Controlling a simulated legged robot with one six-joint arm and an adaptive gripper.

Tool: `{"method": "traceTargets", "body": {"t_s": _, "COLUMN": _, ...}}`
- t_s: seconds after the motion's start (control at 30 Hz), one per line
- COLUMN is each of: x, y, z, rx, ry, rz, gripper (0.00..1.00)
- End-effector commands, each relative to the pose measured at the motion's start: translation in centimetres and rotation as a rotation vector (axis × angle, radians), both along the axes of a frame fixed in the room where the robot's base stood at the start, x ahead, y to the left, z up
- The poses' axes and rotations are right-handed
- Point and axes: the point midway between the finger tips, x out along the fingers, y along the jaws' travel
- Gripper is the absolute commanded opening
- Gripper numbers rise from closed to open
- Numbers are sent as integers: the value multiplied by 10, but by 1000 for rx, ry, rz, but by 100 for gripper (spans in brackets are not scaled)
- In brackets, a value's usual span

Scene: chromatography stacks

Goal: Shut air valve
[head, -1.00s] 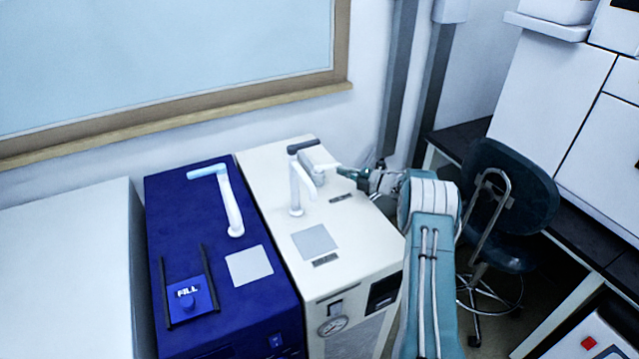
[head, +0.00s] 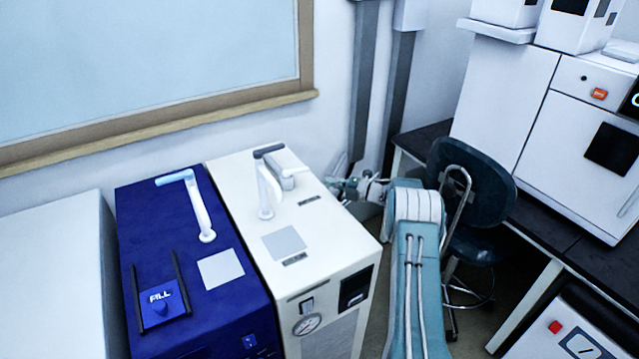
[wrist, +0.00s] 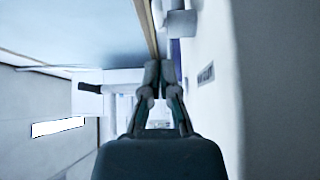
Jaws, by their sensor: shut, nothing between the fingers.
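My gripper (head: 336,184) is to the right of the lever, beside the unit's back right edge, apart from the lever and empty. In the wrist view my gripper's fingers (wrist: 160,70) are together.
A bent white pipe with a dark top (head: 265,190) stands left of the lever. A blue unit (head: 160,235) with another pipe stands further left. A dark chair (head: 480,185) and benches are to the right. The window sill (head: 170,130) runs behind.

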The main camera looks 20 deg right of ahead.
Motion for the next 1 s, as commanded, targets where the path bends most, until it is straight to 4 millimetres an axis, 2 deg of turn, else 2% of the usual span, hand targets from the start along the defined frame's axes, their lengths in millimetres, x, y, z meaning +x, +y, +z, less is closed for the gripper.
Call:
{"method": "traceTargets", "body": {"t_s": 0.1, "x": -8, "y": -22, "z": -1, "rx": 1, "ry": 1, "rz": -5, "gripper": 0}}
{"method": "traceTargets", "body": {"t_s": 0.3, "x": -15, "y": -39, "z": 0, "rx": -1, "ry": 1, "rz": -2, "gripper": 0}}
{"method": "traceTargets", "body": {"t_s": 0.87, "x": -16, "y": -41, "z": 1, "rx": -1, "ry": 1, "rz": -2, "gripper": 0}}
{"method": "traceTargets", "body": {"t_s": 0.97, "x": -9, "y": -39, "z": 13, "rx": -1, "ry": 5, "rz": -28, "gripper": 0}}
{"method": "traceTargets", "body": {"t_s": 1.0, "x": -4, "y": -37, "z": 25, "rx": 1, "ry": 8, "rz": -52, "gripper": 0}}
